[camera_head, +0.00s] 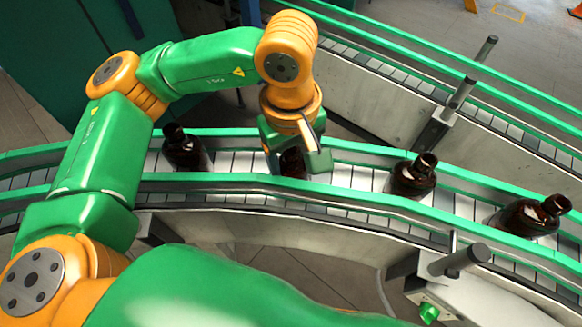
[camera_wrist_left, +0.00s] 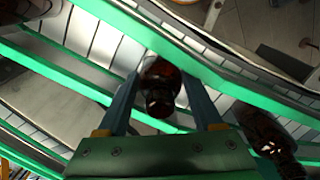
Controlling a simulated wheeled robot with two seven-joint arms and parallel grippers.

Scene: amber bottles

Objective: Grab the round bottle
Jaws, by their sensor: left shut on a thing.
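My left gripper (camera_head: 294,158) reaches down over the conveyor and is shut on a dark amber bottle (camera_head: 292,163). The fingers hide much of this bottle in the head view. In the left wrist view, the held bottle (camera_wrist_left: 160,88) is between the two fingers of the left gripper (camera_wrist_left: 160,80), its dark neck facing the camera. Three other amber bottles stand on the belt: one to the left (camera_head: 184,151), one to the right (camera_head: 411,178) and one at far right (camera_head: 530,217). The held bottle's full shape is hard to tell. My right gripper is not in view.
Green guide rails (camera_head: 375,205) run along both sides of the curved conveyor belt (camera_head: 233,162). Grey posts (camera_head: 470,75) stand by a second rail behind. In the left wrist view, another bottle (camera_wrist_left: 268,138) is close to the right of the gripper. Bare belt separates the bottles.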

